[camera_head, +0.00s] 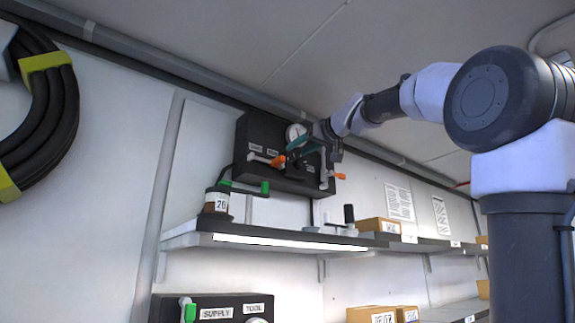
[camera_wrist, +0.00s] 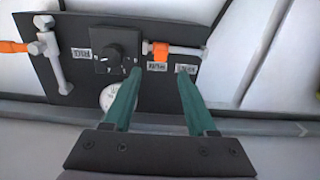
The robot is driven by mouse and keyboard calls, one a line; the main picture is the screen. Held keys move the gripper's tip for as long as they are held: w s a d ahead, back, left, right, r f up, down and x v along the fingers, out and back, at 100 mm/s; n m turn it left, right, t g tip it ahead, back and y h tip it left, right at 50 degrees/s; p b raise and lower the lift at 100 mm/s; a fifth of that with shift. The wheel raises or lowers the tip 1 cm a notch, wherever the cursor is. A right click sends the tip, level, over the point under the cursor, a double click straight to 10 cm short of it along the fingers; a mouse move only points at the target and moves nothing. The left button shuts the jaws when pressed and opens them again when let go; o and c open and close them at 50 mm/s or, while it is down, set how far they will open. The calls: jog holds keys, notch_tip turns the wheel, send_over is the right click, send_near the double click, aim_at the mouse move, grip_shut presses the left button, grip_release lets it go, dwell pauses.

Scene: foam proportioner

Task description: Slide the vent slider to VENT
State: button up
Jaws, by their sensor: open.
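The vent slider is an orange block (camera_wrist: 160,51) on a pale rod (camera_wrist: 190,51) along the edge of a black wall panel (camera_wrist: 75,18). The block is at the rod's left end in the wrist view, where the panel appears turned over. Two small labels sit by the rod, too blurred to read surely. In the head view the orange block (camera_head: 278,160) is at the rod's right end. My gripper (camera_wrist: 160,73) is open and empty, its green fingers pointing at the panel. In the wrist view the block appears just beyond and between the fingertips; contact is not visible.
The panel also has a black knob (camera_wrist: 117,47), a partly hidden gauge (camera_wrist: 108,97) and a pipe valve with an orange handle (camera_wrist: 14,46). Below the panel in the head view is a shelf (camera_head: 190,238) with a jar (camera_head: 217,201) and boxes (camera_head: 380,225).

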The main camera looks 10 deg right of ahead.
aim_at(283, 158)
jog(key=x, duration=1)
jog(key=shift+w+a, duration=0.1)
grip_shut()
jog(key=shift+f, duration=0.1)
dwell(1.1)
